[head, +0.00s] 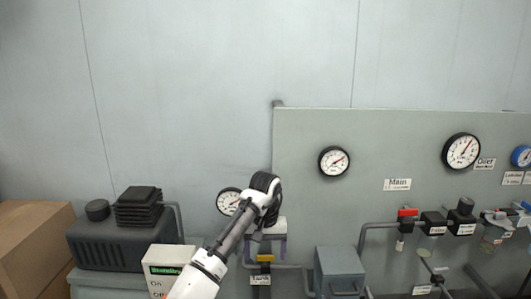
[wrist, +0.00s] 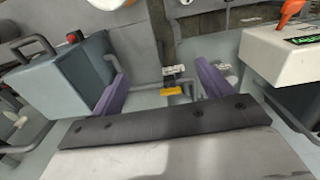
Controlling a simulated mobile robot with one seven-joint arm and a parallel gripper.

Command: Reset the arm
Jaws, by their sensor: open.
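My arm reaches up from the lower middle of the head view, with my gripper (head: 268,240) in front of the grey panel (head: 310,190). In the wrist view, the purple fingers of my gripper (wrist: 157,68) are spread apart with nothing between them. A yellow-handled valve (head: 264,258) with a label under it sits just below the gripper in the head view. In the wrist view the yellow valve (wrist: 170,92) appears between the fingers, beyond them; I see no contact.
A blue-grey box (head: 339,272) stands right of the gripper. A white box with a green label (head: 164,268) and a dark machine (head: 115,243) stand left. Gauges (head: 333,161), pipes and a red valve (head: 407,213) are on the panel. The upper wall is clear.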

